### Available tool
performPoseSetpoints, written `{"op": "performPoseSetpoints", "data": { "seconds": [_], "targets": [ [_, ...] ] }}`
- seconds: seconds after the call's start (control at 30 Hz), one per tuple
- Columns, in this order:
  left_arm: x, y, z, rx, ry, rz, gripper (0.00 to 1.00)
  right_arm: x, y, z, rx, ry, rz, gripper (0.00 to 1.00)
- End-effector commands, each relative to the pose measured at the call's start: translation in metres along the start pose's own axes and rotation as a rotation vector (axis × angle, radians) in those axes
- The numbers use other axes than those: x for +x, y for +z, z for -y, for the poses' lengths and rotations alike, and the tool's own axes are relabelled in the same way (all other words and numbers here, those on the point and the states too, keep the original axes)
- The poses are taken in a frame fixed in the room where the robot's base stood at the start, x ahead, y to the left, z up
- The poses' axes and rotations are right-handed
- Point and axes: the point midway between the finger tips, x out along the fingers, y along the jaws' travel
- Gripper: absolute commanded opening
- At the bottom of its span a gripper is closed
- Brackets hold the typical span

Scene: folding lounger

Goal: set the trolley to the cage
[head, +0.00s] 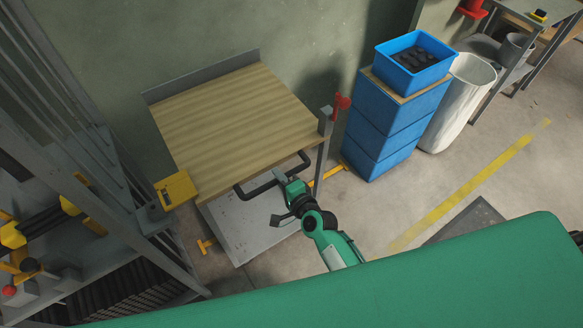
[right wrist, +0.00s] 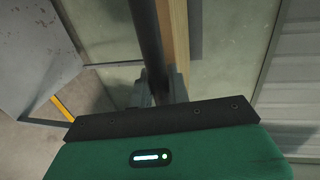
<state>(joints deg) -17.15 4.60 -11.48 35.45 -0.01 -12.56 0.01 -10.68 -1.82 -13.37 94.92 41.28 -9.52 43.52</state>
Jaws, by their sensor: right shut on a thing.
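The trolley has a wooden top (head: 235,120) with a grey raised back edge against the wall. Below it is a grey lower shelf (head: 245,232). A black bar handle (head: 247,191) runs along its near side. My right gripper (head: 283,178) is shut on this handle at its right part. In the right wrist view the dark handle bar (right wrist: 146,40) passes between the fingers of the gripper (right wrist: 160,90). A grey barred metal frame (head: 75,120), which looks like the cage, stands at the left, close to the trolley's left side. My left gripper is out of view.
A yellow box (head: 176,190) sits at the trolley's near left corner. A red lever (head: 342,103) is by its right corner. Blue crates (head: 392,125) and a white bin (head: 458,105) stand to the right. Floor with a yellow line (head: 470,185) is open at the right.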

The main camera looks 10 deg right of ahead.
Motion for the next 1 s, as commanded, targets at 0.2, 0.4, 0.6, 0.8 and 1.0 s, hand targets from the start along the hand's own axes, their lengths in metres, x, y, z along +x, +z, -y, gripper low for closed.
{"op": "performPoseSetpoints", "data": {
  "seconds": [0.2,0.4,0.6,0.8,1.0],
  "targets": [
    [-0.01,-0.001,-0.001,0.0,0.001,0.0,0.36,-0.001,0.031,0.0,0.001,0.002,-0.001,0.0],
    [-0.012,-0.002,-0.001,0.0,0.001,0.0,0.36,0.0,0.043,0.0,0.0,0.001,-0.001,0.0],
    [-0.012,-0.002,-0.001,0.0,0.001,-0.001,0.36,0.0,0.046,-0.001,0.0,0.002,0.001,0.0],
    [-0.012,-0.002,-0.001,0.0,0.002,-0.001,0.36,0.0,0.047,-0.001,0.001,0.003,0.003,0.2],
    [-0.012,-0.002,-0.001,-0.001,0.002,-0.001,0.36,0.0,0.046,-0.001,0.0,0.001,0.001,0.38]
  ]
}}
